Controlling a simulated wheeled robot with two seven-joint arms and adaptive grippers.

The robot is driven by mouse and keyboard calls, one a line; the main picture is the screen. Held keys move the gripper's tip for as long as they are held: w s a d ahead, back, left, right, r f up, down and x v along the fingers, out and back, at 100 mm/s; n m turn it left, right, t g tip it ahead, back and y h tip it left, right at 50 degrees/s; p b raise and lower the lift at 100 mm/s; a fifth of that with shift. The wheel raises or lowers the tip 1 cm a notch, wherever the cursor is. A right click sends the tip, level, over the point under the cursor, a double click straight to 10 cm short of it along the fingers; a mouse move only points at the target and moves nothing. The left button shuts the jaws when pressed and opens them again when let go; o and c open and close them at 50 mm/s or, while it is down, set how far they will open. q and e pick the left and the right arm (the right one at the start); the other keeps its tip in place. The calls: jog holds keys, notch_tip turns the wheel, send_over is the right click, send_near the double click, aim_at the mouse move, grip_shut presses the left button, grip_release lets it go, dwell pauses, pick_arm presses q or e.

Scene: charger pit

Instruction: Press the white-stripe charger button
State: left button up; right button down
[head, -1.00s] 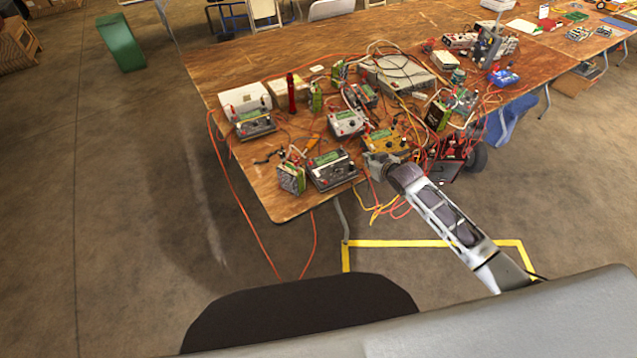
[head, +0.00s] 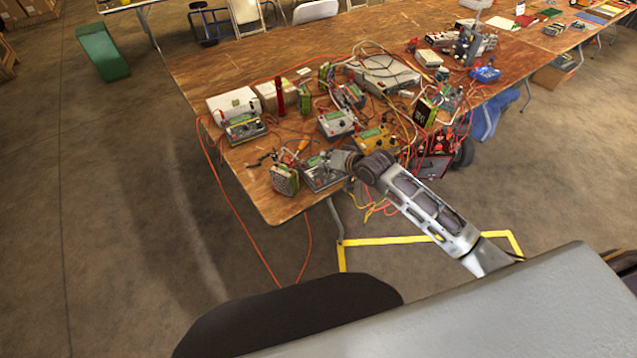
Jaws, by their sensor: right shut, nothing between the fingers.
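Several chargers with green screens stand on the wooden table. A dark one (head: 321,178) is at the near edge, a grey-white one (head: 338,123) is behind it, a yellow one (head: 374,139) is to its right, and another dark one (head: 246,130) is at the left. I cannot make out a white stripe or button on any of them at this size. My right gripper (head: 332,161) is shut and empty, over the back right part of the near dark charger and partly covering it. I cannot tell whether it touches. My left gripper is out of view.
Red and orange cables (head: 398,180) tangle right of the chargers and hang off the table (head: 262,196). A green battery pack (head: 285,180) stands left of the near charger. A red bottle-like object (head: 279,95) stands behind.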

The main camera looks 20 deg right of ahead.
aim_at(319, 183)
jog(key=shift+a, duration=0.1)
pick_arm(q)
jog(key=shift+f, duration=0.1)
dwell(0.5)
